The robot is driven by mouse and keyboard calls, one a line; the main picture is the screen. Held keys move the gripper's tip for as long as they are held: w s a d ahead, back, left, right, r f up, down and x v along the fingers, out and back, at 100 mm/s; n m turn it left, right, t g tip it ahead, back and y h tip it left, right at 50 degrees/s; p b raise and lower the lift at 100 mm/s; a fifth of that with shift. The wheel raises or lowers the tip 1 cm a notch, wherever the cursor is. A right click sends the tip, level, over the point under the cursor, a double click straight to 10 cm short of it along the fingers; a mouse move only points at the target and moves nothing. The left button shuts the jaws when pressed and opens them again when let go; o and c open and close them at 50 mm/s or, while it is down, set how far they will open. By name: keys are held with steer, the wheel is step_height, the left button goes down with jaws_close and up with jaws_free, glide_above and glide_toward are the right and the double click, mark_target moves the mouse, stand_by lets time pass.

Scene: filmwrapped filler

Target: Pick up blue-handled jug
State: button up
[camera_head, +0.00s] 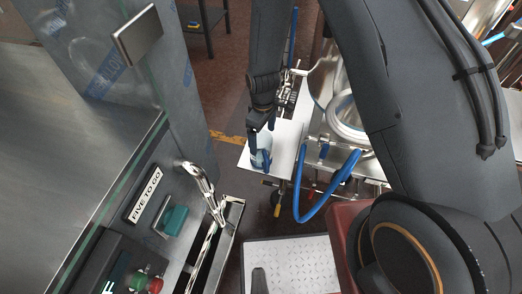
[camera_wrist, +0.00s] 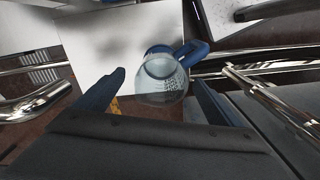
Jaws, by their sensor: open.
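A clear jug with a blue handle stands on a white surface. In the wrist view the jug (camera_wrist: 161,82) shows its round glass body, with the blue handle (camera_wrist: 190,53) at its upper right. In the head view the jug (camera_head: 262,158) is small and partly covered by my gripper (camera_head: 262,140), which reaches down to it from above. In the wrist view my gripper (camera_wrist: 158,95) is open, one blue finger on each side of the jug's body. I cannot tell whether either finger touches it.
The jug's white table (camera_head: 284,150) is narrow. A steel machine with a blue hose (camera_head: 325,205) stands to its right. A cabinet with a bent metal pipe (camera_head: 203,188) and buttons is at left. A patterned light plate (camera_head: 292,265) lies below.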

steer(key=shift+s+a+f+p, duration=0.1)
steer(key=shift+f+p, duration=0.45)
steer(key=shift+f, duration=1.5)
steer(key=shift+a+f+p, duration=0.1)
steer(key=shift+f+p, duration=0.4)
steer(key=shift+f, duration=1.5)
steer(key=c, duration=1.2)
steer(key=shift+r, duration=0.1)
